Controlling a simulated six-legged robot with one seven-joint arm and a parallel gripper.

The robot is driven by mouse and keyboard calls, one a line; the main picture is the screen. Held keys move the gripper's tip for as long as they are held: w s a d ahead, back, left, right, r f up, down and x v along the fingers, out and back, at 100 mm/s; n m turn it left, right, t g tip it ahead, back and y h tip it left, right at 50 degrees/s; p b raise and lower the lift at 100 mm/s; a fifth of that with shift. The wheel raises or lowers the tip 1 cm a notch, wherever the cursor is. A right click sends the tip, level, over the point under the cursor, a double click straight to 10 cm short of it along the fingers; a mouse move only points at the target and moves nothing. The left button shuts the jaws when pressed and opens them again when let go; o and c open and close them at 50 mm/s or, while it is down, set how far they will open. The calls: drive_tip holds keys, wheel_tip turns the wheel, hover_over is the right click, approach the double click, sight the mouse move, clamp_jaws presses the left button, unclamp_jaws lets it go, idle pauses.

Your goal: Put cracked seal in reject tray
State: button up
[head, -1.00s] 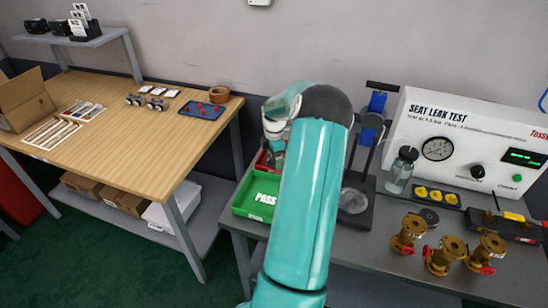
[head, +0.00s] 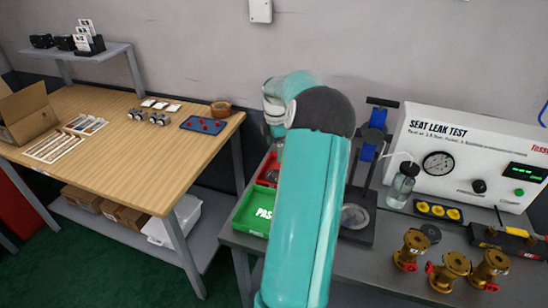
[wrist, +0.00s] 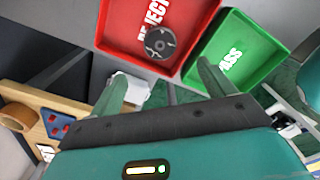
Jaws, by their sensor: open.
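The cracked seal (wrist: 160,42) is a dark disc with pale crack-like marks and a small central hole. In the wrist view it shows inside the outline of the red reject tray (wrist: 187,38); whether it rests flat on the tray floor I cannot tell. My gripper (wrist: 161,68) is open, its fingers apart and empty, with the seal beyond the fingertips. In the head view the red tray (head: 265,172) is partly covered by my arm, and the seal and my fingers are hidden.
The green PASS tray (head: 250,213) adjoins the reject tray. On the same bench stand a dark test stand (head: 357,215), a clear bottle (head: 401,187), several brass valves (head: 448,270) and the seat leak tester (head: 455,160). A wooden table (head: 130,165) stands to the left across a gap.

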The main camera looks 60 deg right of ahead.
drive_tip(key=w+a+r+m+h, duration=0.1)
drive_tip(key=w+a+r, duration=0.3)
drive_tip(key=a, duration=0.6)
drive_tip(key=w+a+r+m+t+h, duration=0.1)
drive_tip(key=w+a+r, duration=0.3)
drive_tip(key=a, duration=0.5)
drive_tip(key=w+a+r+m, duration=0.1)
drive_tip(key=w+a+r, duration=0.1)
drive_tip(key=a+r, duration=0.6)
drive_tip(key=s+a+m+t, duration=0.1)
drive_tip(key=s+a, duration=0.3)
drive_tip(key=a, duration=0.5)
drive_tip(key=s+a+m+t+y, duration=0.1)
drive_tip(key=s+a+m+t, duration=0.1)
drive_tip(key=a, duration=0.8)
drive_tip(key=s+a+m+t+y, duration=0.1)
drive_tip(key=s+a+m, duration=0.2)
drive_tip(key=s+a, duration=0.4)
drive_tip(key=shift+a+f+t, duration=0.3)
drive_tip(key=shift+a+f, duration=0.1)
drive_tip(key=shift+a, duration=0.85)
drive_tip(key=shift+s, duration=0.15)
drive_tip(key=shift+c, duration=0.4)
drive_tip(key=c, duration=0.9)
drive_tip(key=shift+d+m, duration=0.2)
drive_tip(key=shift+m, duration=0.1)
